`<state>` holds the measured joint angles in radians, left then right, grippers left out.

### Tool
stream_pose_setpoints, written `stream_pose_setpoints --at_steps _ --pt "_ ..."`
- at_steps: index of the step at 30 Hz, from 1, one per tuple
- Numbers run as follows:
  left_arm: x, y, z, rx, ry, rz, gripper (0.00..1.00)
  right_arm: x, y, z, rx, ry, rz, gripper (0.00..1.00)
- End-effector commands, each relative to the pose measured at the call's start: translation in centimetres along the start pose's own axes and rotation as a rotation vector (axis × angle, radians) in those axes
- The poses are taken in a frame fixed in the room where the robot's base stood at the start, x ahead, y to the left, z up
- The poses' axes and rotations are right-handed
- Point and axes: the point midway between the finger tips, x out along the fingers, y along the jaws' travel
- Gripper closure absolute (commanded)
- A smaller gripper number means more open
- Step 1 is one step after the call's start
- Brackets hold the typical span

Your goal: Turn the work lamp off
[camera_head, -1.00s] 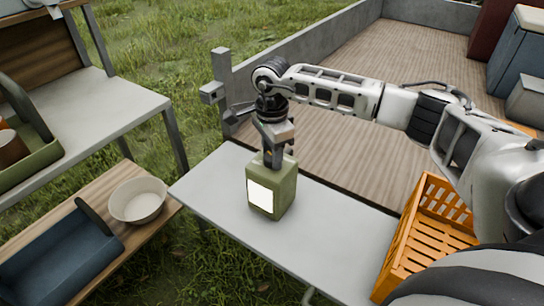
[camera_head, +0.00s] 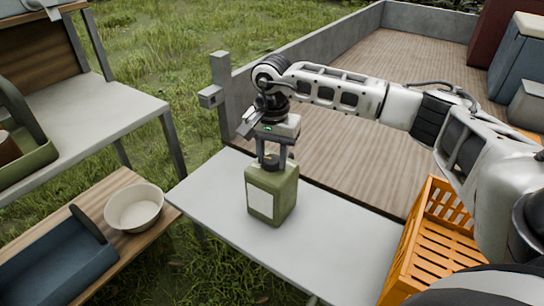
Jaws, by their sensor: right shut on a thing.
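The work lamp (camera_head: 272,193) is a green box with a pale front panel. It stands upright on the light grey table near its far left end. Its panel looks dull grey-white and unlit. My right gripper (camera_head: 274,161) points down over the lamp, its fingers on either side of the small knob on the lamp's top. It is shut on that knob, which the fingers partly hide. My left gripper is not in view.
An orange crate (camera_head: 420,246) stands at the table's right end. A wooden truck bed with grey walls (camera_head: 340,39) lies behind. At left are a shelf with a green tray (camera_head: 30,168), a white bowl (camera_head: 134,208) and a blue tray (camera_head: 58,262). The table's front is clear.

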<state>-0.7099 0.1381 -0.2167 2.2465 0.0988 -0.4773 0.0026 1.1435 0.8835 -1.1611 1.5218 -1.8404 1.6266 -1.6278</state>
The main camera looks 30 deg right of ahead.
Motion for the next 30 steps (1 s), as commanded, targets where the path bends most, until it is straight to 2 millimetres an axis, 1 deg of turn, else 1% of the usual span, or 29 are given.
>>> stream_pose_setpoints --at_steps 6,17,18,20,21,30 --pt "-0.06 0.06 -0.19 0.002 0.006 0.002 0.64 -0.13 -0.08 0.02 -0.035 0.000 -0.004 0.86" --pt "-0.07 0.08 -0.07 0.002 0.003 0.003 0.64 -0.15 -0.09 0.02 -0.039 0.000 -0.004 0.86" --pt "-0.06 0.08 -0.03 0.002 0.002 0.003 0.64 -0.15 -0.09 0.02 -0.039 0.000 -0.004 0.61" --pt "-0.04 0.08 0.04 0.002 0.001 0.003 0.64 -0.14 -0.08 0.02 -0.038 0.000 -0.003 0.44" --pt "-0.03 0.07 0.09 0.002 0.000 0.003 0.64 -0.13 -0.07 0.02 -0.038 0.000 -0.003 0.41" --pt "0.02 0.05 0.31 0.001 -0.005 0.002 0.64 -0.28 -0.04 -0.01 -0.037 0.001 -0.002 0.41"
